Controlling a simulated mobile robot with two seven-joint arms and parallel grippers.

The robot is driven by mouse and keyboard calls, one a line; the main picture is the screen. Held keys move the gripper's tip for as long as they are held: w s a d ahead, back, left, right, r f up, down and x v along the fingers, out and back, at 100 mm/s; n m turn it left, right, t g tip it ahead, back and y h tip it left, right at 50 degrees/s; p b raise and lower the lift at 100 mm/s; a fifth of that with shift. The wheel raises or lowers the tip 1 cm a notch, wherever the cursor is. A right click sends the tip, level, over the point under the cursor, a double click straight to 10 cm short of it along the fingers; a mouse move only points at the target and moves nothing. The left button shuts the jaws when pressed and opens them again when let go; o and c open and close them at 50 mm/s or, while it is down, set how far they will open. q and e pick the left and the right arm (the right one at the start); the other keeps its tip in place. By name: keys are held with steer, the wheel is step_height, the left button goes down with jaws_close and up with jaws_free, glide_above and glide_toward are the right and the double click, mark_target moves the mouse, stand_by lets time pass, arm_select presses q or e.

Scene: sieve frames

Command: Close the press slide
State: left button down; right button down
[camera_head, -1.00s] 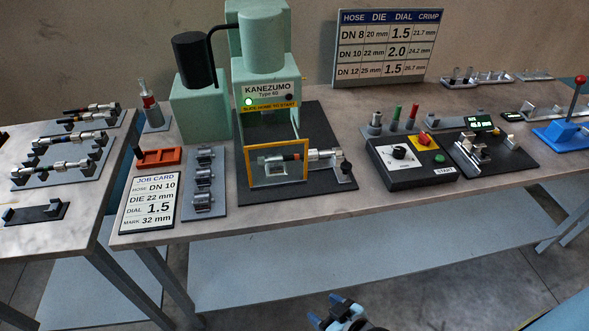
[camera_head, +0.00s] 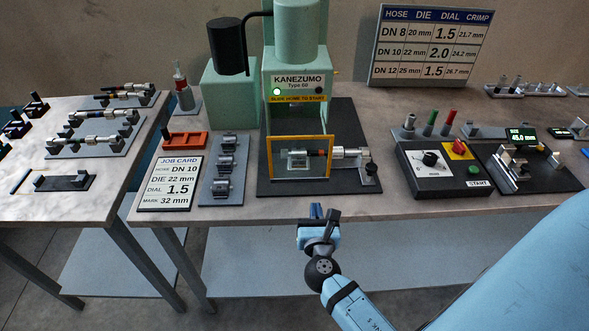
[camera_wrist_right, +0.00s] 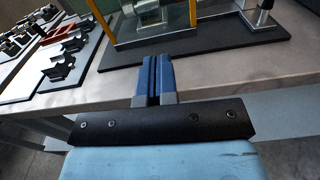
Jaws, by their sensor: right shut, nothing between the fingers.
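The green press (camera_head: 296,90) stands on a black base plate at the back of the table, with a green lamp lit and a label reading "slide home to start". Its slide is the yellow-framed clear guard (camera_head: 298,138) at the front. A hose with a metal fitting (camera_head: 345,153) lies through the press behind the guard. My right gripper (camera_head: 318,211) is shut and empty, in front of the table edge, below and apart from the guard. In the right wrist view its blue fingers (camera_wrist_right: 154,80) are together, pointing toward the press base. My left gripper is not in view.
A black control box (camera_head: 440,168) with a dial and START button stands right of the press. A die rack (camera_head: 223,170) and a job card (camera_head: 171,183) lie to its left. The table's front edge (camera_head: 400,212) is clear near my gripper.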

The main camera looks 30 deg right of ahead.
glide_toward(310, 163)
steer(key=shift+n, duration=0.3)
steer(key=x, duration=0.6)
steer(key=shift+w+d+f, duration=0.1)
steer(key=shift+w+f, duration=0.05)
steer(key=shift+w, duration=0.1)
steer(key=shift+w+d, duration=0.3)
steer(key=shift+w, duration=0.1)
steer(key=shift+w+d, duration=0.35)
steer(key=shift+w, duration=0.25)
steer(key=b+x, duration=0.2)
steer(key=x, duration=1.4)
steer(key=shift+d+r, duration=0.1)
steer(key=shift+r, duration=0.35)
